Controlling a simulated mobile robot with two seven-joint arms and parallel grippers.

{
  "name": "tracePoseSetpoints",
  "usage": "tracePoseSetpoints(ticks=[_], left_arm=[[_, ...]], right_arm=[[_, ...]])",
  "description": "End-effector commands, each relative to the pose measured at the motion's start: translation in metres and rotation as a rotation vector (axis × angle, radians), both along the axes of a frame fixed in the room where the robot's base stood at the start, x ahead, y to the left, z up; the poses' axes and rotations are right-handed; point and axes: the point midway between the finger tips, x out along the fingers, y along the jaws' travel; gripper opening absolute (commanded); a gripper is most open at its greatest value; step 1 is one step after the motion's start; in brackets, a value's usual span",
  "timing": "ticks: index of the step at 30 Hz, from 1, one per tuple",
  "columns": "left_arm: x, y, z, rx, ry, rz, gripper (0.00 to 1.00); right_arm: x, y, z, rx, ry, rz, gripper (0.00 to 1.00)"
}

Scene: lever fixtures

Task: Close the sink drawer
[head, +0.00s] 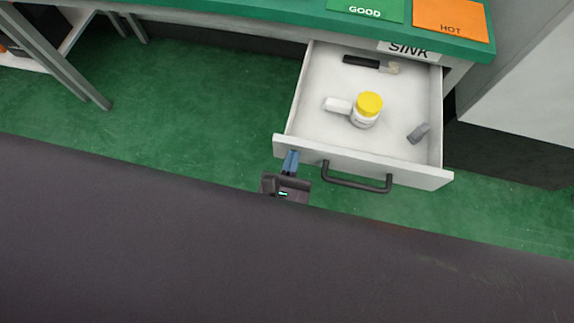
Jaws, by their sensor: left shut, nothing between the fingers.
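The white sink drawer (305,152) is pulled out from under the green-topped bench, below a label reading SINK (408,50). Its dark bar handle (356,185) is on the front panel. My left gripper (291,156) is shut and empty. Its blue fingertips are at the left part of the drawer front, left of the handle. I cannot tell whether they touch the panel. Inside the drawer are a white jar with a yellow lid (368,105), a white block-like piece (338,105), a dark-handled tool (362,61) and a small grey item (418,133). My right gripper is not in view.
The green bench top (290,16) runs above the drawer, with a green GOOD mat (365,9) and an orange HOT mat (450,18) on it. A grey table leg (60,60) stands at the left. A white cabinet (525,85) is at the right. The green floor left of the drawer is clear.

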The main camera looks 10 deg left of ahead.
Motion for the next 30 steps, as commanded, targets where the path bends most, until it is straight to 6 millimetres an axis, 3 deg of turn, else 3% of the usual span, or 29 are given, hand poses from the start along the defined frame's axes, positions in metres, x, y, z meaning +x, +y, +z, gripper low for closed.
tracePoseSetpoints(ticks=[20,26,30], left_arm=[[0.014,0.0,-0.001,0.0,0.001,0.001,0.0],[0.039,0.0,-0.002,-0.002,0.004,0.003,0.0],[0.071,0.0,-0.003,-0.002,0.004,0.004,0.0]], right_arm=[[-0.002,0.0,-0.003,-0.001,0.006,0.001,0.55],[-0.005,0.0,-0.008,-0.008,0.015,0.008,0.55],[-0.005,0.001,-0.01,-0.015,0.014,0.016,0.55]])
